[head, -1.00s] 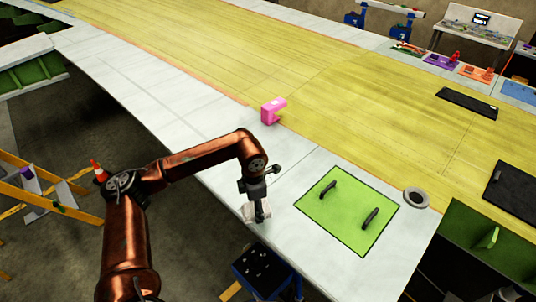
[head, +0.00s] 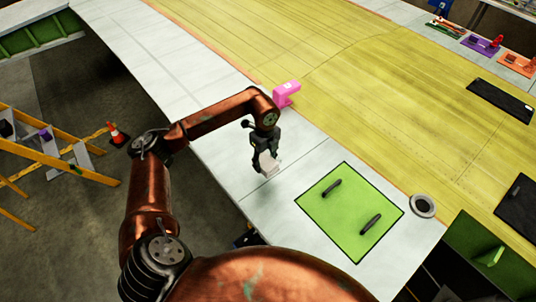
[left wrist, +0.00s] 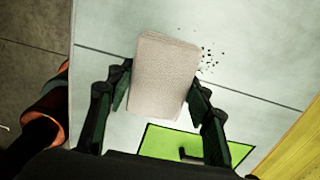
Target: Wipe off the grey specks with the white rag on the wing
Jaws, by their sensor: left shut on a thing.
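My left gripper (head: 265,160) is shut on the white rag (head: 267,165), a folded pale block. In the left wrist view the rag (left wrist: 163,77) sits between the two fingers. The grey specks (left wrist: 209,58) show in the left wrist view as a small cluster of dark dots on the pale wing strip (left wrist: 115,28), just right of the rag. In the head view I cannot make out the specks. The rag is over the pale strip (head: 222,150) of the wing; I cannot tell whether it touches. My right gripper is not in view.
A green panel (head: 343,208) with two black handles lies right of the rag. A pink clamp-like block (head: 286,94) stands at the yellow skin's edge behind my gripper. A grey ring (head: 423,206) lies near the right corner. A yellow ladder (head: 60,160) stands on the floor at left.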

